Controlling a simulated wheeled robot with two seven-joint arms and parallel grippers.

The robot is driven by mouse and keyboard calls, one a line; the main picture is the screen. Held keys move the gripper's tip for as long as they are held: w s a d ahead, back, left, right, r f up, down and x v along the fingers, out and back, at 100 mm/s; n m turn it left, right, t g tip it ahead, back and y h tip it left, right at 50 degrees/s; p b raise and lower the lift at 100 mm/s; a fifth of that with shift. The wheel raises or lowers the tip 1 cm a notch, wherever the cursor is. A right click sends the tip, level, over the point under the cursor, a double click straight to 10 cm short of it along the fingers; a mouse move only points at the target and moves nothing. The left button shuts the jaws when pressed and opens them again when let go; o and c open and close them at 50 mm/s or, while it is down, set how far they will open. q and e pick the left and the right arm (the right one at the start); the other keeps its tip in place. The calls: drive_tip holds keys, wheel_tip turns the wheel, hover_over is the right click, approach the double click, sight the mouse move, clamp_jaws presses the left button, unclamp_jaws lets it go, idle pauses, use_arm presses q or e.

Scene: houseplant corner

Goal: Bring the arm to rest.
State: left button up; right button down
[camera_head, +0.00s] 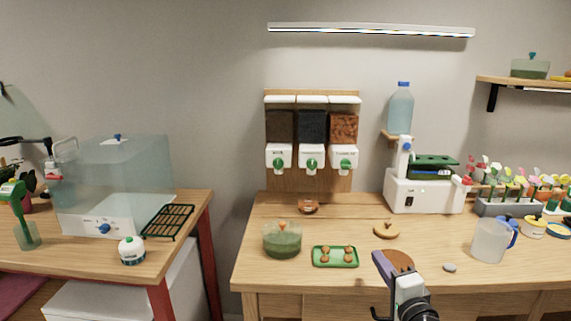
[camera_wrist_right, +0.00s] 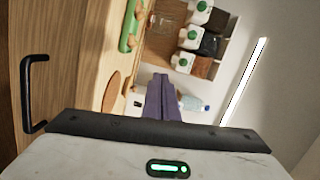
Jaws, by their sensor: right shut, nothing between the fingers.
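My right gripper (camera_head: 379,257) is at the front edge of the wooden table, low and right of the middle in the head view. Its purple-grey fingers are together in the right wrist view (camera_wrist_right: 160,80), with nothing between them. It is in front of a round brown disc (camera_head: 398,260) and partly covers it. I cannot tell the gap between them. My left gripper is not in view.
The wooden table (camera_head: 340,282) bears a green tray (camera_head: 335,265) with round brown pieces, a bowl of green liquid (camera_head: 282,240), a clear jug (camera_head: 490,241) and a white machine (camera_head: 424,198). Dispensers (camera_head: 312,158) stand behind. A glass tank (camera_head: 118,175) stands left. A dark handle (camera_wrist_right: 33,95) is near my wrist.

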drive_tip(key=s+d+r+n+h, duration=0.1)
drive_tip(key=d+r+n, duration=0.15)
drive_tip(key=d, duration=0.85)
drive_tip(key=s+d+r+n+h, duration=0.1)
drive_tip(key=d+r+n+h, duration=0.15)
drive_tip(key=d, duration=0.85)
drive_tip(key=s+a+f+n+g+y, duration=0.1)
drive_tip(key=s+a+f+n+g, duration=0.25)
drive_tip(key=s+f, duration=0.6)
drive_tip(key=s+a+f+n+g+y, duration=0.15)
drive_tip(key=s+a+f+n, duration=0.4)
drive_tip(key=f, duration=0.75)
drive_tip(key=s+a+f+n+g, duration=0.2)
drive_tip(key=s+a+f+n, duration=0.3)
drive_tip(key=s, duration=0.6)
drive_tip(key=s+a+f+n+g, duration=0.1)
drive_tip(key=s+f+n+g, duration=0.15)
drive_tip(key=s+f, duration=0.6)
drive_tip(key=s+a+r+m, duration=0.1)
drive_tip(key=a+m, duration=0.1)
drive_tip(key=a, duration=0.4)
drive_tip(key=s+a+r+m+y, duration=0.1)
drive_tip(key=a+m, duration=0.1)
drive_tip(key=a, duration=0.4)
drive_tip(key=shift+s+a+r+m, duration=0.35)
drive_tip(key=shift+t, duration=0.25)
